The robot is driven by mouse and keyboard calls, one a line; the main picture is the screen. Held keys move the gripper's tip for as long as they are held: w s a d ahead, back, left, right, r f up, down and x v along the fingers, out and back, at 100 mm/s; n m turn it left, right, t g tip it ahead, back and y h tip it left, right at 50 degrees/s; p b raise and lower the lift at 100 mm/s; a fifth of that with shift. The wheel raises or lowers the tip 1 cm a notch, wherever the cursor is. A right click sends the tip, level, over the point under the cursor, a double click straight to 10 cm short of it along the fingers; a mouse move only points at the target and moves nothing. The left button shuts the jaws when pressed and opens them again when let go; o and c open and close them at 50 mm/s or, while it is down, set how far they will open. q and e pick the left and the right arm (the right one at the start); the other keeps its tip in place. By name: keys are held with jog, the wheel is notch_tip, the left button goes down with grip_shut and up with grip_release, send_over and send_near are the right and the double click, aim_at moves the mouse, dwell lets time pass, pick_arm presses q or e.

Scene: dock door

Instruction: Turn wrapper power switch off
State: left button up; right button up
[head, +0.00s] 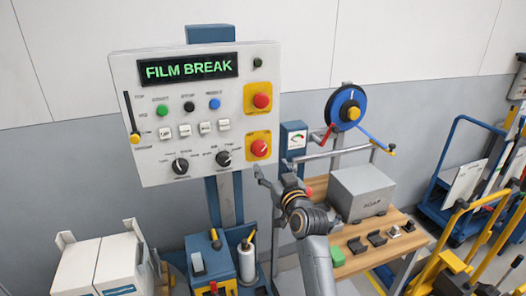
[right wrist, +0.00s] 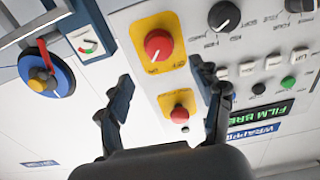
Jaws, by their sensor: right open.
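The wrapper's pale control panel (head: 195,155) stands upright, with a display (head: 188,69) reading FILM BREAK. On its right side are two red knobs on yellow plates, an upper one (head: 262,101) and a lower one (head: 259,148). My right gripper (head: 268,177) is just below the lower knob, open and empty. In the right wrist view the panel appears upside down. The open fingers (right wrist: 163,85) spread either side of the lower red knob (right wrist: 158,45) and upper red knob (right wrist: 180,113), touching neither as far as I can tell. My left gripper is not in view.
Two black dials (head: 180,166) and several buttons share the panel. A small gauge box (head: 294,140) and a blue reel (head: 346,108) stand to its right. A grey box (head: 362,191) rests on the wooden bench (head: 350,262). Blue and yellow carts are at far right.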

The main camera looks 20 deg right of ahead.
aim_at(261, 152)
jog(key=w+p, duration=0.1)
jog(key=w, duration=0.6)
jog(key=shift+w, duration=0.15)
jog(key=shift+w+f, duration=0.1)
jog(key=shift+w, duration=0.55)
jog(key=c, duration=1.2)
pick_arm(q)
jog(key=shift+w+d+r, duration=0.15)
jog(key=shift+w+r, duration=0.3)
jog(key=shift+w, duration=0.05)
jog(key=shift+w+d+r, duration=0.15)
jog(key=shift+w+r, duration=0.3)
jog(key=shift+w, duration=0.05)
pick_arm(e)
jog(key=shift+o, duration=0.2)
